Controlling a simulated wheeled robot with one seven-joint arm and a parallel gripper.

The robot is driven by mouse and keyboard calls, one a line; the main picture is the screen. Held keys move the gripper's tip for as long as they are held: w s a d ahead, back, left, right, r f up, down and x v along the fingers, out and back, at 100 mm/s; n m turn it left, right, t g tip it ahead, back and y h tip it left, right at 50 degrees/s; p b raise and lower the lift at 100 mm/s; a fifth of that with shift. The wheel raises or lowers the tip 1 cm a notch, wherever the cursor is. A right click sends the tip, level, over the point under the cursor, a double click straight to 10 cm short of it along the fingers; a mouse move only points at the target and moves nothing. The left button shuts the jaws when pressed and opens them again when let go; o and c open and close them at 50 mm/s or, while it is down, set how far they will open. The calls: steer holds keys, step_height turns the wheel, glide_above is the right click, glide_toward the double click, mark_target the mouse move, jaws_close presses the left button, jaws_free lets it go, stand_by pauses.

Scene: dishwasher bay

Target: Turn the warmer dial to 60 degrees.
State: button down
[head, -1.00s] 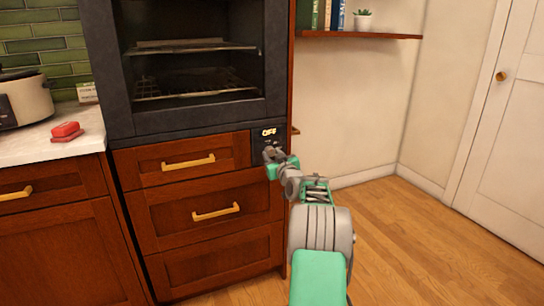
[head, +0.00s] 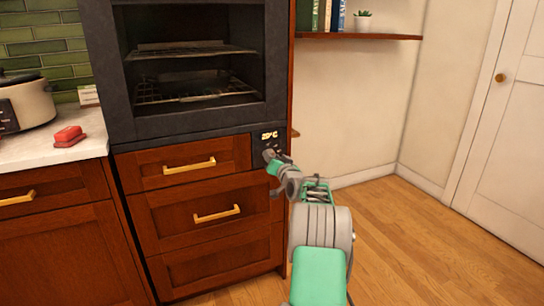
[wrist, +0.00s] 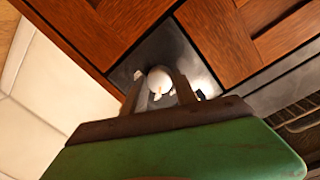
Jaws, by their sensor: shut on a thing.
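The warmer dial (wrist: 160,80) is a round white knob on a dark panel, seen in the wrist view between the two fingers of my gripper (wrist: 158,92). My fingers are shut on it. In the head view my gripper (head: 270,155) reaches the dark control panel (head: 259,146) below the oven's right corner and hides the dial. The small display (head: 269,135) above it is lit and seems to read 25 °C, though the digits are blurred.
The dark oven (head: 190,75) with its racks is above the panel. Wooden drawers with brass handles (head: 217,214) are below and left. A counter (head: 75,148) with a red object (head: 68,135) and a cooker (head: 22,103) is at the left. The floor at right is clear.

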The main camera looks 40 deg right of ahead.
steer(key=m+p, duration=0.5)
steer(key=m, duration=0.4)
steer(key=shift+r+m+y, duration=0.1)
steer(key=shift+m+y, duration=0.3)
stand_by(0.4)
steer(key=c, duration=1)
jaws_free()
steer(key=shift+o, duration=0.2)
steer(key=shift+s, duration=0.1)
steer(key=p+v, duration=0.1)
steer(key=v, duration=0.6)
steer(key=shift+s, duration=0.3)
